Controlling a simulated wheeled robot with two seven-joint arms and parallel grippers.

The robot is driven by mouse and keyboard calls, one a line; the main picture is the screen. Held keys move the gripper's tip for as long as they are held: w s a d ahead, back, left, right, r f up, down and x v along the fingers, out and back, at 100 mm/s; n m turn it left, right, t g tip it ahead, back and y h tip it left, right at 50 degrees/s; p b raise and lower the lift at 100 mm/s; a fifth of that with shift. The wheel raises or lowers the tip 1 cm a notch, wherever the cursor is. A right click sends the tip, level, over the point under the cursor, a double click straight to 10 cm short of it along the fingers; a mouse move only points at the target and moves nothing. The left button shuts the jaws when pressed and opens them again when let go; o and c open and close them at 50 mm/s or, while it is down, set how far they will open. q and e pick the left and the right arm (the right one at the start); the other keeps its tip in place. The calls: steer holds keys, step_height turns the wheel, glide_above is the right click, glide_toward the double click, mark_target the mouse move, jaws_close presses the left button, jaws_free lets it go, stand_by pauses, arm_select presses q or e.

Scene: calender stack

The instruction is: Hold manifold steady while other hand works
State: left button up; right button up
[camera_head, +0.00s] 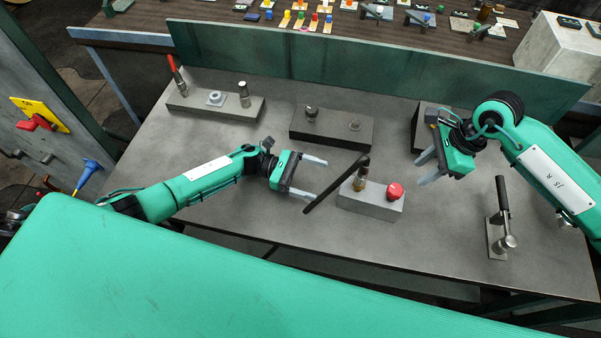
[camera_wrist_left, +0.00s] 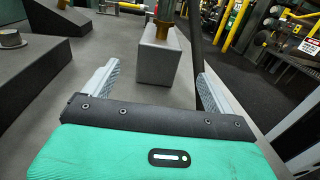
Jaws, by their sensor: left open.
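The likely manifold is a grey block (camera_head: 362,202) with a brass valve (camera_head: 361,179), a long tilted black lever (camera_head: 335,185) and a red knob (camera_head: 395,191). My left gripper (camera_head: 320,179) is open just left of it, fingers pointing toward it, with nothing held. In the left wrist view the block (camera_wrist_left: 157,64) stands ahead between the spread fingers, apart from them. The black lever (camera_wrist_left: 197,38) rises near the right fingertip; I cannot tell whether they touch. My right gripper (camera_head: 421,173) is open and empty, right of and above the red knob.
A block with a red-handled lever (camera_head: 215,104) and a dark sloped block (camera_head: 331,127) stand farther back. Another dark block (camera_head: 423,120) is partly behind my right gripper. A black-handled lever fixture (camera_head: 500,220) stands at right. A green panel (camera_head: 350,62) edges the table's back.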

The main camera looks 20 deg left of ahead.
mark_target(347, 188)
arm_select(q)
steer(key=d, duration=1)
steer(key=shift+s, duration=0.15)
